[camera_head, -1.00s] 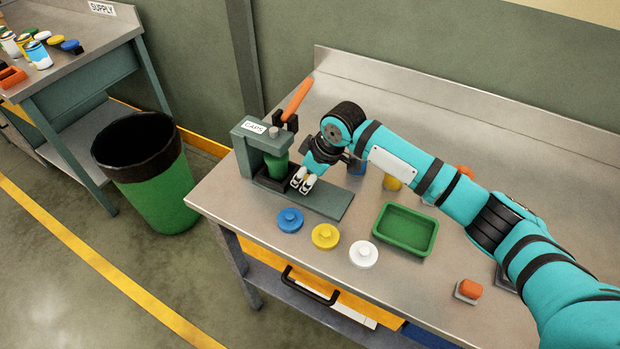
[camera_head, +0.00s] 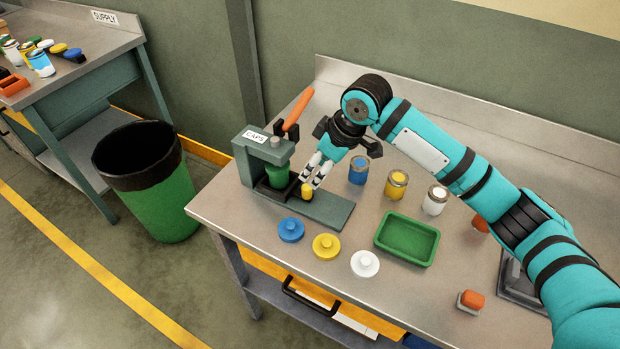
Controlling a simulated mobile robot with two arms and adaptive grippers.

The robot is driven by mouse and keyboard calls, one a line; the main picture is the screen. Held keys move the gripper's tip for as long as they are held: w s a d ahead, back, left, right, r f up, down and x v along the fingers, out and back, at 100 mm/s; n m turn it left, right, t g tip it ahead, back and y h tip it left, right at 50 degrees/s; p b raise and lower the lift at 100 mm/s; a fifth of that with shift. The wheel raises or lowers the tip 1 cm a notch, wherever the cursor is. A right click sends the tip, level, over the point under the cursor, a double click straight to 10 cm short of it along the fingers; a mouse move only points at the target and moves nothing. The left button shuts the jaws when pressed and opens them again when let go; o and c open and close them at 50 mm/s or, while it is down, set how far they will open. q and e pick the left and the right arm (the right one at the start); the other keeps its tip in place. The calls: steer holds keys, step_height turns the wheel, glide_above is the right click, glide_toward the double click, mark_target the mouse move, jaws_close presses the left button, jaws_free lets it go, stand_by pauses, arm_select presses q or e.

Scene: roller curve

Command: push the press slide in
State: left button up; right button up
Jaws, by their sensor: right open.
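The press (camera_head: 254,147), grey-green and marked CAPS, stands at the left end of the steel bench with its orange lever (camera_head: 297,110) tilted up. A green cylindrical part (camera_head: 278,172) is under its head. The dark press slide (camera_head: 274,190) lies low at the press, on the flat base plate (camera_head: 328,211). A yellow knob (camera_head: 307,190) stands at the slide's right end. My right gripper (camera_head: 311,181) is open, pointing down just above and behind the knob. I cannot tell whether its fingertips touch the knob. My left gripper is not in view.
Blue (camera_head: 291,229), yellow (camera_head: 326,246) and white (camera_head: 365,263) lids lie along the front edge, beside a green tray (camera_head: 408,240). Blue (camera_head: 358,170), yellow (camera_head: 396,184) and white (camera_head: 435,200) cans stand behind. A bin (camera_head: 150,180) stands left of the bench.

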steer(key=shift+v, duration=1.5)
steer(key=shift+f, duration=0.1)
